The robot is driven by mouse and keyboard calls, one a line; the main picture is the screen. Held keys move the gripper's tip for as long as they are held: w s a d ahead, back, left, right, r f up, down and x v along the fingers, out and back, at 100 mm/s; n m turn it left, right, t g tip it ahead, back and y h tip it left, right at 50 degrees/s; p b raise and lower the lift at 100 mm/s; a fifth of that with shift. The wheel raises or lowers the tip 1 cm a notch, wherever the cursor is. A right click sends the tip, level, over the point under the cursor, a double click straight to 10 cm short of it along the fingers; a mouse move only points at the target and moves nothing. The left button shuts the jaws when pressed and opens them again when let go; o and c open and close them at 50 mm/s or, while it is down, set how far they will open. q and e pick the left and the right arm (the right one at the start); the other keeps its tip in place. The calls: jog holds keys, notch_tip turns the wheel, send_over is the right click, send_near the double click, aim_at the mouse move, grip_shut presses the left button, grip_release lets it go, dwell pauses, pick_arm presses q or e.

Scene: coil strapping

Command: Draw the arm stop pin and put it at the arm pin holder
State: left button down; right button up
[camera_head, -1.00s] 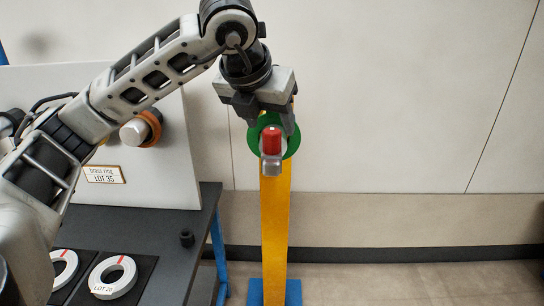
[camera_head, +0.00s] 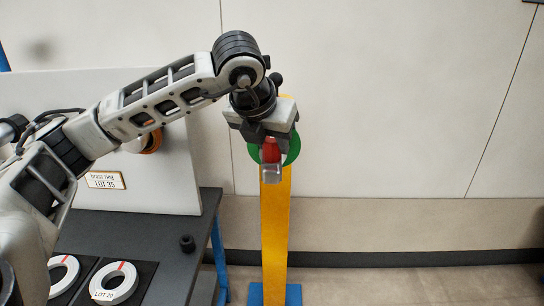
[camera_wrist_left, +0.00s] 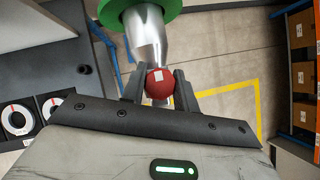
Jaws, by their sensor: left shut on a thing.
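The red-headed pin (camera_head: 270,150) stands at the top front of the yellow post (camera_head: 275,225), in front of a green disc (camera_head: 292,146). My left gripper (camera_head: 268,142) reaches down over it from above and is shut on the red head. In the left wrist view the red head (camera_wrist_left: 159,84) sits between the two fingers of my left gripper (camera_wrist_left: 154,84), below a silver metal shaft (camera_wrist_left: 146,38) and the green disc (camera_wrist_left: 168,8). My right gripper is not in view. I cannot make out which thing is the arm pin holder.
A dark table (camera_head: 180,262) at left carries white rings (camera_head: 115,283) on black mats and a small black peg (camera_head: 187,243). Floor right of the post is free.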

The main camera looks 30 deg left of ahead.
pick_arm(q)
jog(key=shift+r, duration=0.1)
jog(key=shift+r, duration=0.5)
jog(key=s+a+r, duration=0.1)
jog(key=s+r, duration=1)
jog(key=s, duration=0.3)
jog(key=shift+a+r, duration=0.4)
